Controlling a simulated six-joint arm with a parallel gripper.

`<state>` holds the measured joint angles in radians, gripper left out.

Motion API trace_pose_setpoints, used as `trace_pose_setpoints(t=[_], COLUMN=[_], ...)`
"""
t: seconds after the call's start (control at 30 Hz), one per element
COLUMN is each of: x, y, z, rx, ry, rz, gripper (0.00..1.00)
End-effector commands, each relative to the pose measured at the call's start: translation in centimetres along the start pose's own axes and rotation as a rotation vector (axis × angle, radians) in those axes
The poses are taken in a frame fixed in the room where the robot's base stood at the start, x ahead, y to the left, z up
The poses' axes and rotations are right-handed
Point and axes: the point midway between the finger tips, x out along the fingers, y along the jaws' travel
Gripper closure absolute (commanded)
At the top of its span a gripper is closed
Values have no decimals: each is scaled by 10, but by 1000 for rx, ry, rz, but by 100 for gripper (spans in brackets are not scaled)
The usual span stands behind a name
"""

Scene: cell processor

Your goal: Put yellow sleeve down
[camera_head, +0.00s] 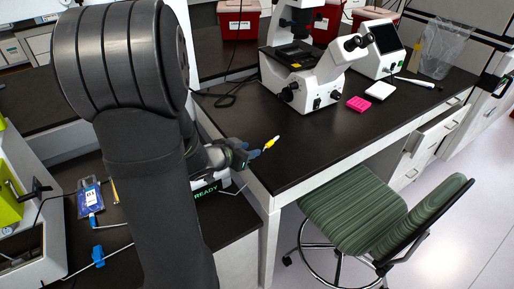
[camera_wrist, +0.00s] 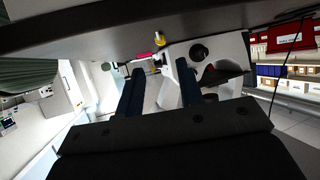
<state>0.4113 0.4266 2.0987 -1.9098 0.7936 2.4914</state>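The yellow sleeve (camera_head: 270,143), small with a pale end, shows just beyond my fingertips, over the near left part of the black bench top. In the wrist view the yellow sleeve (camera_wrist: 159,39) lies ahead of the gap between the fingers. My gripper (camera_head: 256,153) reaches in from the left with its blue fingers pointing at the sleeve. In the wrist view my gripper (camera_wrist: 161,72) has its two dark blue fingers wide apart, with nothing visibly clamped between them. I cannot tell whether the sleeve rests fully on the bench.
A green chair (camera_head: 355,208) stands at the front. A device reading READY (camera_head: 205,190) sits below my gripper. The bench between sleeve and microscope is clear.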

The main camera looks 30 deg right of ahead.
Motion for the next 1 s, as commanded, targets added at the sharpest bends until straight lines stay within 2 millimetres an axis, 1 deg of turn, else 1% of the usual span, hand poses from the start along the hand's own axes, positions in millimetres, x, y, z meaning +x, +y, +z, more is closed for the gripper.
trace_pose_setpoints(t=[0.03, 0.1, 0.2, 0.3, 0.33, 0.37, 0.5, 0.87, 1.0], x=[-11, -23, -36, -44, -46, -48, -50, -50, -45], y=[-2, -1, -1, 0, 0, 0, 0, 0, 4], z=[-1, 0, -1, 0, 0, 0, 0, 0, -8], rx=[1, 1, 1, 1, 1, 1, 0, 1, 2], ry=[2, 1, 2, 1, 1, 0, -1, -1, -8], rz=[-5, -4, -3, -2, -2, -1, 0, 1, 36], gripper=[66, 66, 66, 66, 62, 60, 60, 60, 60])
